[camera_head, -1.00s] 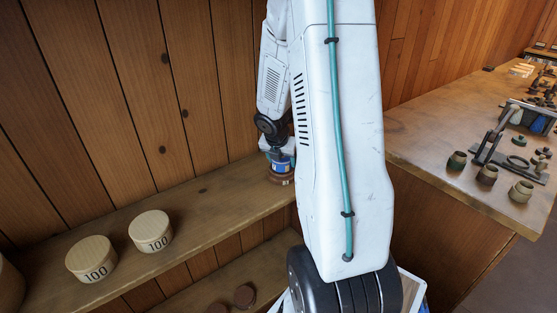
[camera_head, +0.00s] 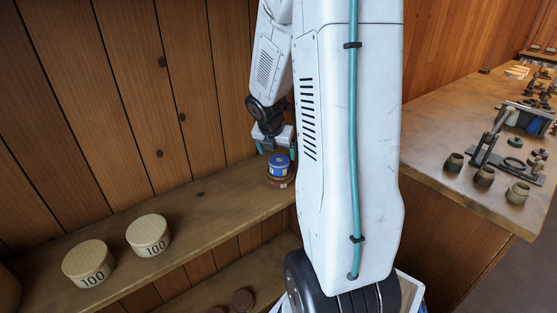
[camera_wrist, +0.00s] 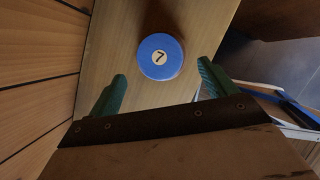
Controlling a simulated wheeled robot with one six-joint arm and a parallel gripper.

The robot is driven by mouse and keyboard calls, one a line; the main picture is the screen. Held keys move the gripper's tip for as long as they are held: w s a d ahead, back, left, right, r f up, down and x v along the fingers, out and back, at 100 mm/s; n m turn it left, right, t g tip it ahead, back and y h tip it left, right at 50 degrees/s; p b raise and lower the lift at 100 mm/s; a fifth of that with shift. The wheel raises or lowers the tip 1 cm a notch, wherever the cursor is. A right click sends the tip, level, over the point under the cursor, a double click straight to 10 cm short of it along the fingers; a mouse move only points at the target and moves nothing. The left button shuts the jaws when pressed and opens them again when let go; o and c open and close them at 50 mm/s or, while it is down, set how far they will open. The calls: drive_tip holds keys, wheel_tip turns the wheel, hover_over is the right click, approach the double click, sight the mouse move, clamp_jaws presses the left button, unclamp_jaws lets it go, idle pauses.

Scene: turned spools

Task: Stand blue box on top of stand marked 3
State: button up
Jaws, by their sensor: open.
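The blue box (camera_head: 279,164) is a short round tin with a pale label. It stands upright on a reddish-brown turned stand (camera_head: 280,182) at the far right end of the upper shelf. The stand's marking is too small to read. My gripper (camera_head: 277,147) is open and empty, above and slightly left of the box, clear of it. In the wrist view the blue box (camera_wrist: 160,56) shows its round lid with a 7 on a pale disc. It lies ahead of my open green fingers (camera_wrist: 163,85).
Two pale round boxes marked 100, a left one (camera_head: 88,263) and a right one (camera_head: 149,235), stand on the wooden shelf (camera_head: 205,203). Dark round pieces (camera_head: 242,299) lie on the lower shelf. A workbench (camera_head: 435,125) with tools and small pots is at right. The plank wall is close behind.

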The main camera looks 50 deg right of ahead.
drive_tip(key=s+a+r+m+y, duration=0.1)
drive_tip(key=s+a+r+m, duration=0.2)
drive_tip(key=a+r+m, duration=0.4)
drive_tip(key=s+a+r+m, duration=0.25)
drive_tip(key=a+r, duration=0.35)
drive_tip(key=a, duration=0.4)
drive_tip(key=s+a+r+m+y, duration=0.3)
drive_tip(key=s+a+m, duration=0.9)
drive_tip(key=a, duration=0.3)
drive_tip(key=shift+s, duration=0.55)
